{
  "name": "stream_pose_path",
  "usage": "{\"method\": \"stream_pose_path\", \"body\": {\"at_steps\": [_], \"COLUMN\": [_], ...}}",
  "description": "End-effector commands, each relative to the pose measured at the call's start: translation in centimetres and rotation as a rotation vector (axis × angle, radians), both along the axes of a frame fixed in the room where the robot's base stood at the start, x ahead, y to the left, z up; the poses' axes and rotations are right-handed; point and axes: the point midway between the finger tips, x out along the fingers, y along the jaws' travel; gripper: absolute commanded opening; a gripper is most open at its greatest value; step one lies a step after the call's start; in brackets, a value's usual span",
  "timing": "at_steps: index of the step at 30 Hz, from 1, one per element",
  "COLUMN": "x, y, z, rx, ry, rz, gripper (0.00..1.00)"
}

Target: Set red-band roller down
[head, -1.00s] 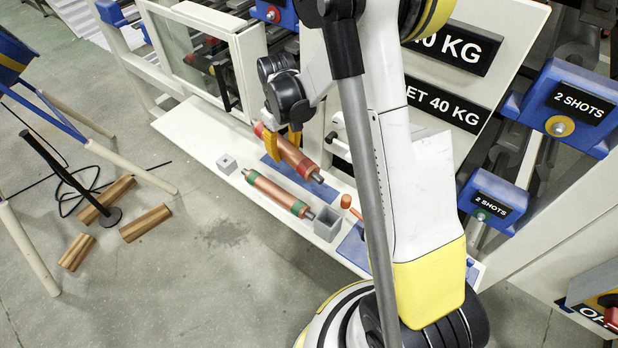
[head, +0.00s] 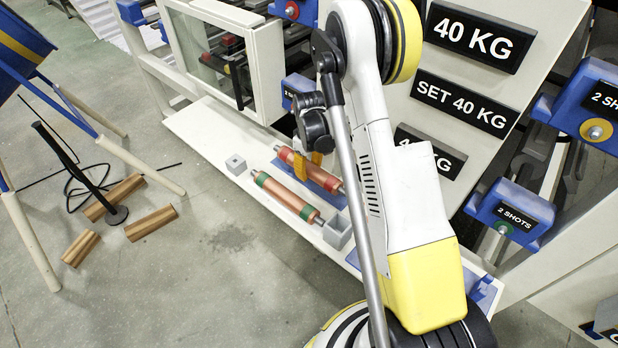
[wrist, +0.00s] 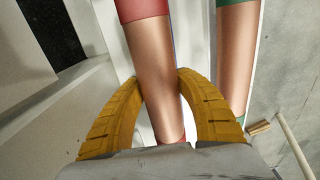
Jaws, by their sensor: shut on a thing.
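The red-band roller (head: 324,178), copper with red bands, lies level at or just above a blue pad (head: 284,165) on the white shelf; contact cannot be made out. My gripper (head: 308,165) comes down over its middle, with yellow fingers shut on it. In the wrist view the fingers (wrist: 168,95) flank the copper body of the roller (wrist: 155,65), with red bands beyond and near the palm. The green-band roller (head: 285,195) lies in front, roughly parallel and apart. It also shows in the wrist view (wrist: 236,60).
A small grey block (head: 236,164) and an open grey holder (head: 338,230) stand at the green-band roller's ends. The white shelf (head: 205,135) is bare to the left. A machine panel with weight signs (head: 470,105) rises behind. Wood pieces (head: 150,222) lie on the floor.

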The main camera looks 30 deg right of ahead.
Motion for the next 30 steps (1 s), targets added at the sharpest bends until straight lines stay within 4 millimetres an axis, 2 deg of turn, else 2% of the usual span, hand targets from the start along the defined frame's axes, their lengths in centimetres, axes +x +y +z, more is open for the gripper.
{"method": "stream_pose_path", "body": {"at_steps": [3,5,12,20,21,22,23,30], "x": [0.1,0.0,0.0,0.0,0.0,0.0,0.0,0.0], "y": [0.0,0.0,0.0,0.0,0.0,0.0,0.0,0.0], "z": [-2.0,-2.5,-2.4,-3.1,-3.1,-3.0,-3.0,-3.0], "rx": [0.0,0.0,0.0,0.0,0.0,0.0,0.0,0.0], "ry": [0.0,0.0,0.0,0.0,0.0,0.0,0.0,0.0], "rz": [0.0,0.0,0.0,0.0,0.0,0.0,0.0,0.0], "gripper": [0.0,0.0,0.0,0.0,0.5,0.6,0.62,0.62]}}
